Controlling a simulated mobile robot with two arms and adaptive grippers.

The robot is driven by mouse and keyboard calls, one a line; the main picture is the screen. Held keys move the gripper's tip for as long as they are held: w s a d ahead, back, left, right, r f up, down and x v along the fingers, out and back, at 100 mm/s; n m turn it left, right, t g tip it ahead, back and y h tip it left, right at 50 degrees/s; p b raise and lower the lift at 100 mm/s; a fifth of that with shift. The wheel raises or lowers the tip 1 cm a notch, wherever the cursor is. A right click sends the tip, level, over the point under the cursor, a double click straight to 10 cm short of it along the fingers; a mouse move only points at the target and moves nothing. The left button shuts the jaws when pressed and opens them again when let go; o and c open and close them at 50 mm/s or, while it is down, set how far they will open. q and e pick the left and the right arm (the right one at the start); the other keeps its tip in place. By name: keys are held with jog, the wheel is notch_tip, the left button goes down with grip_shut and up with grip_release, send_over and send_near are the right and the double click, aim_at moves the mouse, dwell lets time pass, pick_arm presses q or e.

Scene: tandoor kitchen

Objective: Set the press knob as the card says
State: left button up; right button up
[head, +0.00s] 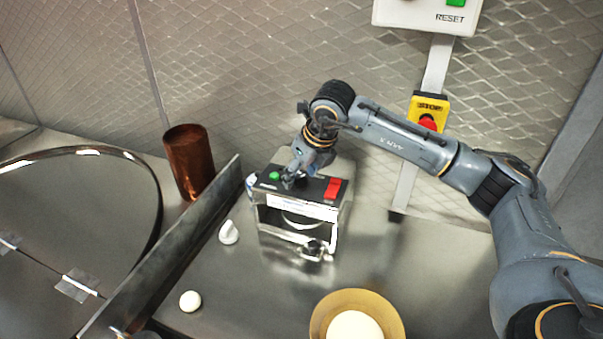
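The press (335,235) is a shiny metal box with a black top panel, standing on the steel counter. The panel carries a green button (274,176) and a red switch (333,188). A white knob-like piece (228,232) shows just left of the press; I cannot tell whether it is attached, and its setting is not readable. My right gripper (289,181) points down over the panel, between the green button and the red switch; its fingers are small and dark, so opening and contact are unclear. No readable card shows.
A copper cup (190,160) stands behind a long metal divider (180,250), beside a large round lid (75,215). A white ball (190,301) and a tan dish (394,318) are in front. A yellow stop box (429,105) and RESET box (420,14) are on the wall.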

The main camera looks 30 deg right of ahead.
jog(key=v, duration=1.2)
dwell(0.3)
